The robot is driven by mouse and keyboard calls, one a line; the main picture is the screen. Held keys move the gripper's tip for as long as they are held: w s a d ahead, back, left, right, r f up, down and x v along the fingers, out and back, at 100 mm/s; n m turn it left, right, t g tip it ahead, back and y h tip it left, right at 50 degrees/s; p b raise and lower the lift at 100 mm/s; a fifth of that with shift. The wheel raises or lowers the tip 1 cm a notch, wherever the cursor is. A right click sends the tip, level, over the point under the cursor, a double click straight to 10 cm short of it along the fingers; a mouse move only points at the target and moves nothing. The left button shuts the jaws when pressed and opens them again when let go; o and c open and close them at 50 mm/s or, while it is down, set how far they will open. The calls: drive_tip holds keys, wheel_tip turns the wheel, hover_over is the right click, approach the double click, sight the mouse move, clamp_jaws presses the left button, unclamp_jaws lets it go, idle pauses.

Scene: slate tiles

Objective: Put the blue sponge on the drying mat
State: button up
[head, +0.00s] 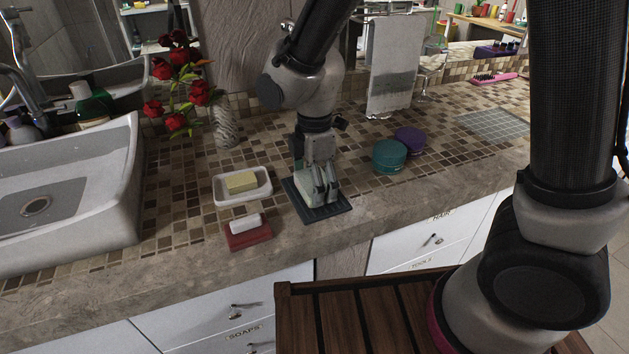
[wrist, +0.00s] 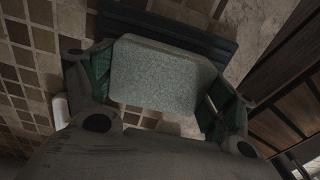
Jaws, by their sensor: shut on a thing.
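My gripper (head: 322,190) is shut on a block-shaped sponge (wrist: 165,75), its fingers (wrist: 155,95) on two opposite sides. The sponge looks pale grey-green rather than clearly blue; in the head view its pale side (head: 308,188) shows partly behind the fingers. A dark ridged mat (head: 334,210), which looks like the drying mat, lies on the counter directly under the gripper. It also shows behind the sponge in the wrist view (wrist: 180,35). The sponge is at or just above the mat; I cannot tell whether it touches.
Left of the mat are a white dish (head: 222,196) with yellow soap (head: 241,183) and a red block (head: 248,237) with a white piece on it. Teal (head: 389,157) and purple (head: 410,140) round containers stand right. A rose vase (head: 225,128) and sink (head: 125,185) are left.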

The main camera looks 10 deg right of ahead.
drive_tip(key=shift+f, duration=0.1)
drive_tip(key=o, duration=0.9)
wheel_tip(320, 180, up, 12)
drive_tip(key=shift+r, duration=0.2)
drive_tip(key=d+r+m, duration=0.4)
drive_tip(key=d+m, duration=0.1)
drive_tip(key=d, duration=0.4)
drive_tip(key=s+d+r+m+t, duration=0.1)
drive_tip(key=s+d+m, duration=0.2)
drive_tip(key=d+m, duration=0.2)
drive_tip(key=s+d+r+m+t, duration=0.1)
drive_tip(key=s+d+m, duration=0.3)
drive_tip(key=d, duration=0.5)
drive_tip(key=s+d+r+m+t, duration=0.2)
drive_tip(key=s+d+m, duration=0.2)
drive_tip(key=d+m, duration=0.3)
drive_tip(key=shift+s+d+m, duration=0.2)
drive_tip(key=shift+d+m, duration=0.1)
